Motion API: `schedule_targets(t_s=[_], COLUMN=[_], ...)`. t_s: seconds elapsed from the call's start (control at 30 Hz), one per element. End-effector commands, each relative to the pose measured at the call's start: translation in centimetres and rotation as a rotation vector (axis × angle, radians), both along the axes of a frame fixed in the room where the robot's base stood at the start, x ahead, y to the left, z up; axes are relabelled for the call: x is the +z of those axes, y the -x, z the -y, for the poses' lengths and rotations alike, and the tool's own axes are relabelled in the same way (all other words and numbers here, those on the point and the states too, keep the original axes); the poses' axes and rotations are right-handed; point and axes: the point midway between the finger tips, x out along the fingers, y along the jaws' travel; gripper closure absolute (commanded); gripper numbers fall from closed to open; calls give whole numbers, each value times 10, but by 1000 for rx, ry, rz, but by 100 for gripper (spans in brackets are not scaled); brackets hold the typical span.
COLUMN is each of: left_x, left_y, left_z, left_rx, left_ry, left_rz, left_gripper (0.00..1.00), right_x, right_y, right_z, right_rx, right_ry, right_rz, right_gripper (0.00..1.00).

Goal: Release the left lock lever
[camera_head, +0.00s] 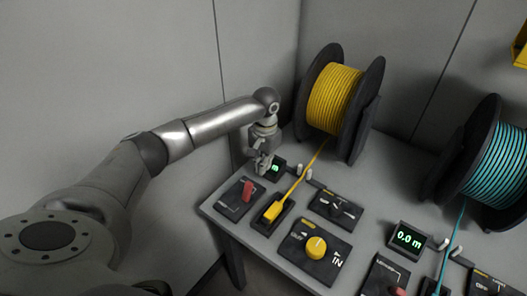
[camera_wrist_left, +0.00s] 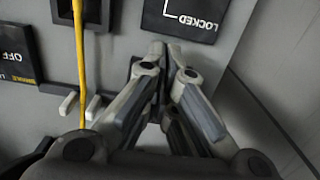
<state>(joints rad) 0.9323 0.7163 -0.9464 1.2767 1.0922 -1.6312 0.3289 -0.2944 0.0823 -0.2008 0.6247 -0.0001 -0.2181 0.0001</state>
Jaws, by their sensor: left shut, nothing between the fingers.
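The left lock lever has a red handle (camera_head: 247,191) that stands up from a black plate (camera_head: 232,209) at the table's left front corner. My left gripper (camera_head: 262,168) is behind and slightly right of the red handle, apart from it, beside a small green-lit display (camera_head: 275,172). In the left wrist view the fingertips (camera_wrist_left: 166,50) are together and hold nothing. The plate with the word LOCKED (camera_wrist_left: 190,14) shows just beyond them; the red handle is outside that view. My right gripper is not in view.
A yellow cable (camera_head: 306,171) runs from the yellow spool (camera_head: 334,100) to a yellow connector (camera_head: 273,211). A panel with a yellow knob (camera_head: 317,247) is at the front. A teal spool (camera_head: 500,155) and a display reading 0.0 m (camera_head: 408,238) are right.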

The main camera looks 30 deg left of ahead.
Motion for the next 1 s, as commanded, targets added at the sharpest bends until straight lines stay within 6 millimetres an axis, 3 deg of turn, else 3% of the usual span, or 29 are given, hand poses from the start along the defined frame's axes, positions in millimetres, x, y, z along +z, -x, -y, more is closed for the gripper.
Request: schedule_targets(t_s=[0.07, 0.43, 1.0], left_x=[-18, -4, -3], left_y=[2, 34, 36], left_z=[0, -3, -3], left_rx=[0, -2, -1], left_ry=[0, -1, 1], left_rz=[-4, 1, 9], left_gripper=[100, 100, 100], right_x=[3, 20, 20], right_y=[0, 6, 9], right_z=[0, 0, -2], right_rx=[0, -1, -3], right_ry=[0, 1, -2], right_rz=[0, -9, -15], right_gripper=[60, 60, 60])
